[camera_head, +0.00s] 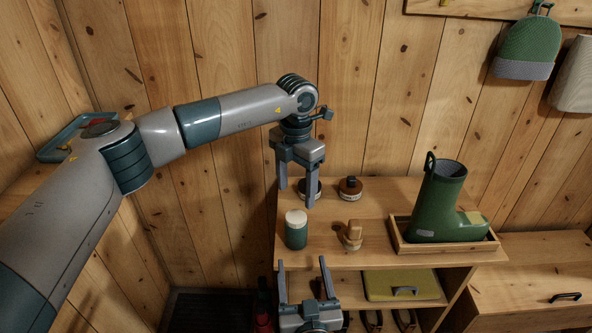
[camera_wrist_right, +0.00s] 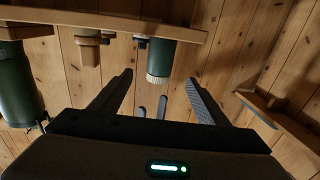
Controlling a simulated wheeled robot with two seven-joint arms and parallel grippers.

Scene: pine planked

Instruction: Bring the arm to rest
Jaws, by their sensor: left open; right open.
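My left gripper (camera_head: 296,197) hangs open with its fingers pointing down, above the back left part of the wooden shelf top (camera_head: 380,258). A small dark pot (camera_head: 314,188) is partly hidden behind one of its fingers. I see nothing between its fingers. My right gripper (camera_head: 302,264) is open in front of the shelf, below the level of its top. In the right wrist view the two fingers of the right gripper (camera_wrist_right: 158,78) are spread and hold nothing. That view appears upside down.
A green jar with a pale lid (camera_head: 296,234), a wooden brush (camera_head: 351,235) and a brown pot (camera_head: 350,188) stand on the shelf top. A green boot (camera_head: 434,205) stands in a wooden tray (camera_head: 400,243). A yellow-green case (camera_head: 390,284) lies on the lower shelf.

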